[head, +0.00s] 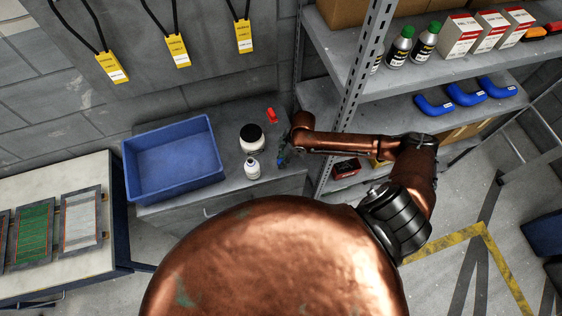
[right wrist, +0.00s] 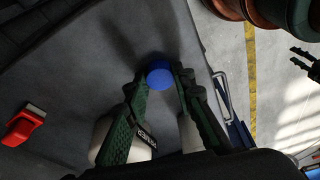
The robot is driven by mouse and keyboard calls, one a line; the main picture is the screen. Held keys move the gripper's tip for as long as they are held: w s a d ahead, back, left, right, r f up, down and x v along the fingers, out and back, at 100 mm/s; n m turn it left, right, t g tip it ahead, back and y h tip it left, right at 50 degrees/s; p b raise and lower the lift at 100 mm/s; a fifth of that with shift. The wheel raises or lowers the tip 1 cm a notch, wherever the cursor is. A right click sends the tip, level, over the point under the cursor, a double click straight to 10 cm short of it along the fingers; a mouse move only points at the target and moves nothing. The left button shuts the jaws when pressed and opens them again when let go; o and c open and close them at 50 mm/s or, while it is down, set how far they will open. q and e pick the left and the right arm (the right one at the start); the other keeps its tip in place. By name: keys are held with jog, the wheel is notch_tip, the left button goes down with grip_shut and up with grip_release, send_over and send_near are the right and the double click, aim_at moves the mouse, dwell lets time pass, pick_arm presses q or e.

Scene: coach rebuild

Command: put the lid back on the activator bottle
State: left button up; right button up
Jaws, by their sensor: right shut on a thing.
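My right gripper (head: 283,158) is shut on a blue lid (right wrist: 159,74), which sits between its fingertips in the right wrist view. I cannot tell whether the lid touches the worktop. A small white bottle (head: 251,168) stands upright on the grey worktop, left of the gripper in the head view; I see no blue lid on it. A wider white jar with a black top (head: 252,137) stands just behind it. White container sides show partly behind my fingers in the right wrist view. My left gripper (right wrist: 302,61) seems to show at that view's right edge, fingers apart.
A blue bin (head: 172,160) stands left of the bottles. A red item (head: 271,114) lies at the back of the worktop (head: 225,115). A metal shelf rack (head: 352,95) with bottles and boxes rises close to my right arm.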

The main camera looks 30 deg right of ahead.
pick_arm(q)
jog(key=shift+f+b, duration=0.55)
pick_arm(e)
notch_tip(320, 180, up, 10)
pick_arm(q)
notch_tip(320, 180, down, 13)
jog(key=s+b, duration=0.1)
jog(key=b, duration=1.2)
pick_arm(e)
jog(key=w+a+r+m+t+h, duration=0.1)
jog(key=w+a+r+m, duration=0.1)
jog(key=a+r+m, duration=0.2)
jog(key=a+m, duration=0.2)
jog(key=m, duration=0.1)
jog(key=shift+w+a+t, duration=0.25)
jog(key=shift+w+t, duration=0.05)
pick_arm(q)
jog(key=shift+f, duration=0.1)
pick_arm(e)
jog(key=shift+r, duration=0.1)
pick_arm(q)
jog(key=shift+c, duration=0.7)
